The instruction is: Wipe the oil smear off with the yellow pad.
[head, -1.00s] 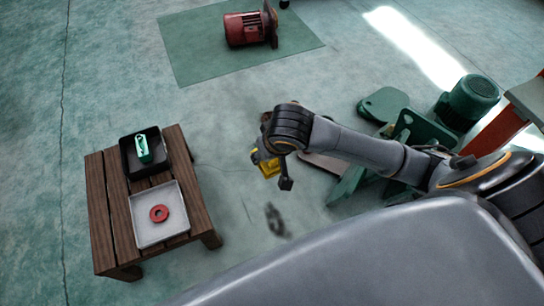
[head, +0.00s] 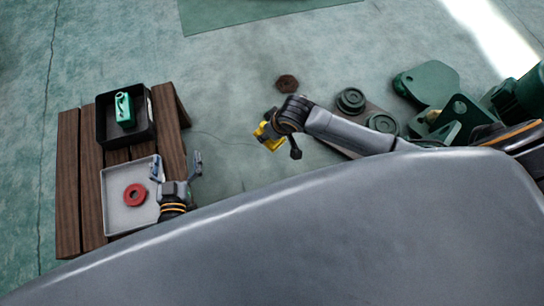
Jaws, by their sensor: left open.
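The yellow pad (head: 268,137) is at the jaws of my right gripper (head: 271,132), over the floor right of the wooden table. The gripper appears closed on it, though its fingers are partly hidden. My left gripper (head: 177,167) is open and empty, its fingers spread, over the right edge of the grey tray. The oil smear is not visible now. The floor where a dark smear showed earlier is covered by my own grey body.
A slatted wooden table (head: 68,190) holds a black tray (head: 142,137) with a green part (head: 124,108) and a grey tray (head: 117,212) with a red ring (head: 135,195). A brown nut (head: 287,83) lies on the floor. Green hoist parts (head: 428,84) crowd the right.

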